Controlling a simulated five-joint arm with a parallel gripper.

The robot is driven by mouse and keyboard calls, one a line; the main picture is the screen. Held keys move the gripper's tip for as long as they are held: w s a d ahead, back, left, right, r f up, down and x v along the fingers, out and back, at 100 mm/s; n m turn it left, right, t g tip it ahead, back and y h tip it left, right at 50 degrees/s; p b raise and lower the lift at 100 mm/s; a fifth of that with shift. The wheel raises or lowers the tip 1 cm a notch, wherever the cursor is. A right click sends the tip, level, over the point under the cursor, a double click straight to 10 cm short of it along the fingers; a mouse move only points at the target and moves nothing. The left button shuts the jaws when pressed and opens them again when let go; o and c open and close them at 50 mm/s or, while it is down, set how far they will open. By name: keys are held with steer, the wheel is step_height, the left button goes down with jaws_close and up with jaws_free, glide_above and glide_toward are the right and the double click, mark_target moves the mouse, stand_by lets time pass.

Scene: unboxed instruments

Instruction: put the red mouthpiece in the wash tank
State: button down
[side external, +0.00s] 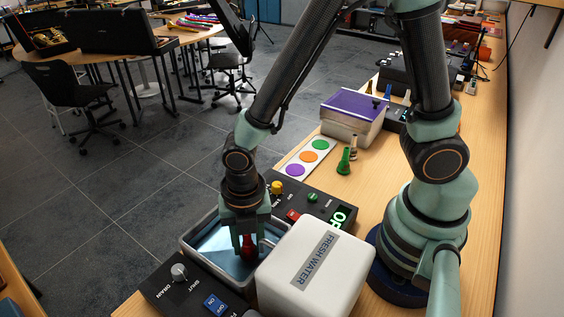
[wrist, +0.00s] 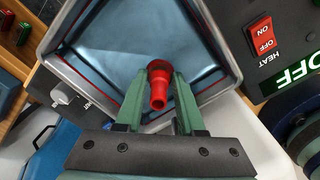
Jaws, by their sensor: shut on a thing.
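My gripper (side external: 247,243) is shut on the red mouthpiece (side external: 248,250), which hangs between the two green fingers. In the wrist view the red mouthpiece (wrist: 158,88) sits between the fingertips of my gripper (wrist: 159,80), its narrow end towards the camera. The wash tank (side external: 204,243) is a grey-rimmed rectangular basin with a bluish inside. My gripper and the mouthpiece are over the tank, near its right side by the white box. The tank fills the middle of the wrist view (wrist: 105,50). I cannot tell whether the mouthpiece touches the tank's water or floor.
The white FRESH WATER box (side external: 315,265) stands close on the right of my gripper. A black control panel (side external: 318,200) lies behind the tank, and another with a drain knob (side external: 179,272) in front. A green mouthpiece (side external: 344,163) stands farther back, near a card with coloured dots (side external: 304,157).

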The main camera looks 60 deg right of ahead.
steer(key=shift+f, duration=0.4)
steer(key=shift+c, duration=2.2)
jaws_free()
step_height(320, 180, up, 12)
steer(key=shift+d+r, duration=0.1)
steer(key=d+r+m+t, duration=0.1)
steer(key=d+r+m, duration=0.2)
steer(key=m, duration=0.6)
steer(key=w+d+r+m+t, duration=0.1)
steer(key=d+r+m+t, duration=0.1)
steer(key=d+m, duration=0.5)
steer(key=w+d+r+m+t, duration=0.1)
steer(key=d+r+m, duration=0.4)
steer(key=m, duration=0.6)
steer(key=shift+w+d+t, duration=0.2)
steer(key=shift+d+t, duration=0.3)
steer(key=shift+t, duration=0.2)
